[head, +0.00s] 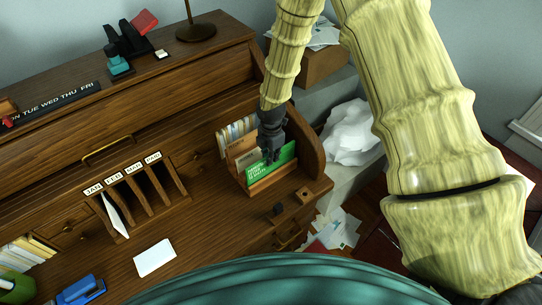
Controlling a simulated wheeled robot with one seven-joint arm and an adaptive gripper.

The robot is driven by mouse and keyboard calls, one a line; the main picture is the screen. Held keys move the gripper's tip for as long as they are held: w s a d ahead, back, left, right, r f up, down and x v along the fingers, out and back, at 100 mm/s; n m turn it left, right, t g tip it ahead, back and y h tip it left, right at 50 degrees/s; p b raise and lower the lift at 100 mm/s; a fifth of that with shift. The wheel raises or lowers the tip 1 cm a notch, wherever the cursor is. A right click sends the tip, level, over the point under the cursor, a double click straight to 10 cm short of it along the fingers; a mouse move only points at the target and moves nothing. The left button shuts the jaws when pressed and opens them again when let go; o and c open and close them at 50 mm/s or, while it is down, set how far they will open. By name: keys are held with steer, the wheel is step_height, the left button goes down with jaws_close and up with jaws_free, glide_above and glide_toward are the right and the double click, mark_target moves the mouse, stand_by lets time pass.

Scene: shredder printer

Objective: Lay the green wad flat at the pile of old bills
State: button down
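A green flat item with white print, likely the green wad (284,158), stands upright in a small wooden holder (275,184) at the right end of the desk. My gripper (270,156) points down at it and overlaps its upper edge in the picture. The fingers are small and dark here, and I cannot tell whether they touch or grip it. Loose papers (343,231) lie in a heap low down, right of the desk. More papers (318,36) lie on a brown box at the back. I cannot tell which are the old bills.
A white crumpled bag (351,133) sits right of the desk. A slotted month sorter (137,184) and a white card (155,257) are on the desk. A blue stapler (80,290) is at lower left. The desk's front middle is mostly clear.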

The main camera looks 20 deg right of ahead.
steer(key=shift+r, duration=0.35)
steer(key=shift+s+r+p, duration=0.1)
steer(key=shift+r+p, duration=0.6)
steer(key=shift+r, duration=0.1)
steer(key=shift+r+p, duration=2.55)
steer(key=shift+r, duration=1.55)
step_height(320, 180, up, 2)
steer(key=shift+r, duration=0.1)
